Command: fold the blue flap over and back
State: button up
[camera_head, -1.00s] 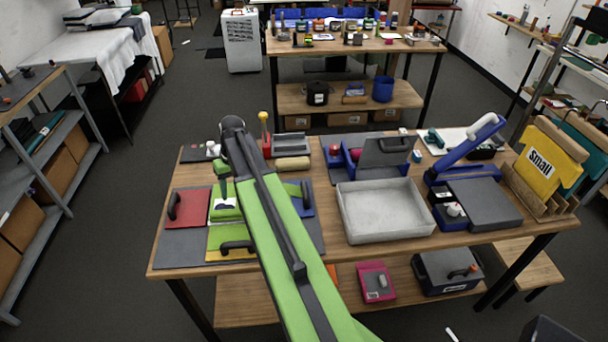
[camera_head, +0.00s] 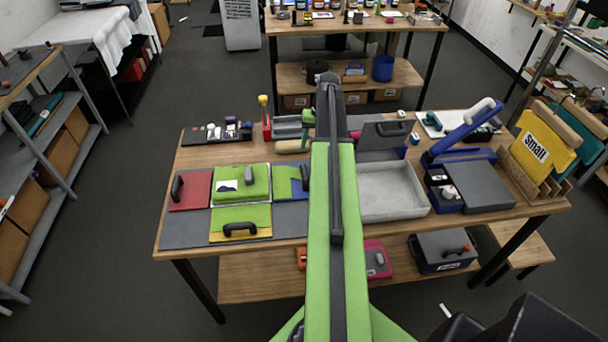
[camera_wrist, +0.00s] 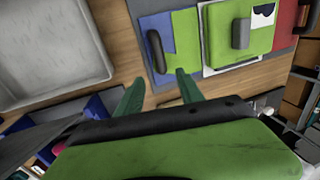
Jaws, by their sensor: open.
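The blue flap (camera_head: 284,187) lies flat on the grey board at the right of the panel group, partly green, its dark handle (camera_head: 305,176) along its right edge and partly behind my arm. In the wrist view the flap (camera_wrist: 184,28) and handle (camera_wrist: 156,52) show at the top. My gripper (camera_wrist: 160,87) is open and empty, its green fingers spread below the handle in the picture and apart from it.
A green flap (camera_head: 255,188) with a grey handle lies left of the blue one, then a red flap (camera_head: 192,190). A yellow-green flap (camera_head: 240,223) lies in front. A grey tray (camera_head: 393,190) stands to the right of my arm.

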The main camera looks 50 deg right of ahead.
aim_at(305, 169)
jog(key=f+b, duration=0.3)
jog(key=f, duration=0.1)
jog(key=w+a+f+b, duration=0.1)
jog(key=f+b, duration=0.3)
jog(key=a+f+b, duration=0.1)
jog(key=f+b, duration=0.3)
jog(key=shift+w+f, duration=0.3)
jog(key=shift+f, duration=0.1)
jog(key=shift+r, duration=0.1)
grip_shut()
dwell(0.4)
